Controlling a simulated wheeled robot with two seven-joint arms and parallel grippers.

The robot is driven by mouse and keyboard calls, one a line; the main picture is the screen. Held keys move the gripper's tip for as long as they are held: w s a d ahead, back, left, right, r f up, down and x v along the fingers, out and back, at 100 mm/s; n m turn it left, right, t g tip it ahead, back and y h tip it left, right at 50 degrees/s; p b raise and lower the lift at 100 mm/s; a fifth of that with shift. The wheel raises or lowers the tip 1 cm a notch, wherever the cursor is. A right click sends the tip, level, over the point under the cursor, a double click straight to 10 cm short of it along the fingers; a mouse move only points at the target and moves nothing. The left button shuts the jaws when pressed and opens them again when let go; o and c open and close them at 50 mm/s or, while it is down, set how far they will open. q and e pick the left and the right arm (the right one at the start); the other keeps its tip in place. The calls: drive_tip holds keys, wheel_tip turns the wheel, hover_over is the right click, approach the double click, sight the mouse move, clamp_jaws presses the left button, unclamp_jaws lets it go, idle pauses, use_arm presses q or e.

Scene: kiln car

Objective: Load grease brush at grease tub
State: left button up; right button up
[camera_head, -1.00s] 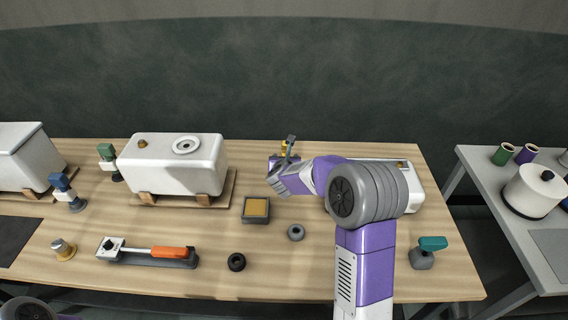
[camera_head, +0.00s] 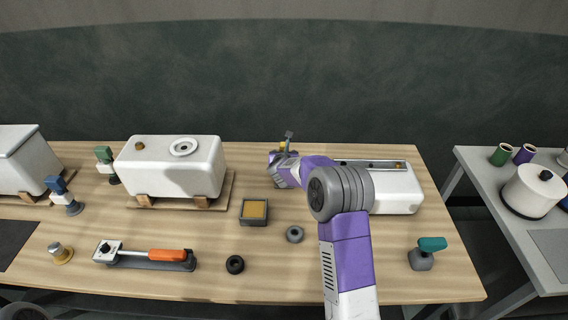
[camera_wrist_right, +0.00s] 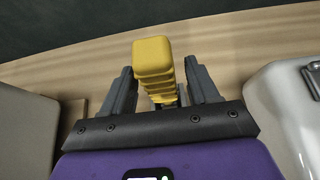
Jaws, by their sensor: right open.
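A yellow ribbed handle (camera_wrist_right: 154,62) stands between the fingers of my right gripper (camera_wrist_right: 160,93) in the right wrist view, with gaps on both sides. In the head view my right gripper (camera_head: 284,152) is at the back middle of the bench, and a bit of yellow (camera_head: 282,146) shows by it. The gripper is open around the handle; the handle's lower part is hidden, so I cannot tell if it is the grease brush. A square dark tub with an orange-yellow filling (camera_head: 254,223) sits nearer on the bench, possibly the grease tub. My left gripper is out of view.
A white tank (camera_head: 170,165) on a wooden cradle stands left; a long white unit (camera_head: 395,200) lies right of my gripper. Dark ring (camera_head: 235,265), grey ring (camera_head: 295,234), orange-handled tool (camera_head: 168,255) and teal-handled tool (camera_head: 431,244) lie nearer the front edge.

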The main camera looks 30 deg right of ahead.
sight(284, 145)
drive_tip(key=shift+b, duration=0.55)
idle(0.6)
clamp_jaws()
idle(0.4)
drive_tip(key=shift+r, duration=0.2)
drive_tip(key=shift+r+p, duration=0.75)
drive_tip(key=shift+r, duration=0.1)
drive_tip(key=shift+r+p, duration=1.85)
drive_tip(key=shift+r, duration=0.65)
